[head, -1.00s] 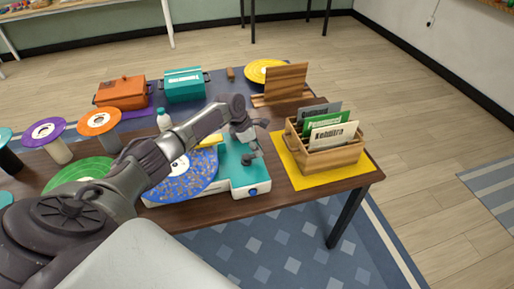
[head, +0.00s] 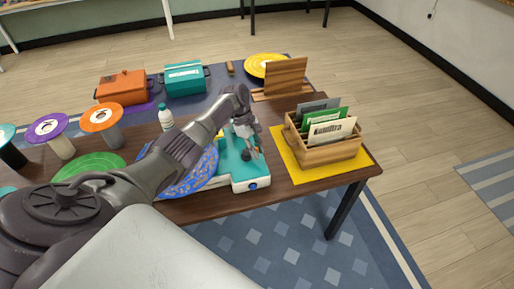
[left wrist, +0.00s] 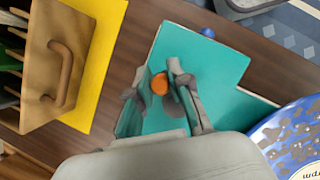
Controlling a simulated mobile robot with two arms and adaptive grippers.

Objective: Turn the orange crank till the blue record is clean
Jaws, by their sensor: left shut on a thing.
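The blue record (head: 203,172) lies flat on the teal-and-white machine (head: 246,175), partly hidden behind my left arm. In the left wrist view the record (left wrist: 290,138) shows brownish-grey blotches and part of a pale label. The orange crank's knob (left wrist: 160,84) shows between my left gripper's fingers (left wrist: 170,85), above the machine's teal top (left wrist: 215,58). The rest of the crank is hidden. In the head view my left gripper (head: 250,153) points down over the machine's right part, shut on the crank. My right gripper is not in view.
A wooden crate (head: 325,154) with record sleeves stands on a yellow mat (head: 297,176) right of the machine. A white bottle (head: 166,119) stands behind my arm. A green record (head: 88,165) lies at left. Orange (head: 122,89) and teal (head: 184,78) boxes stand behind.

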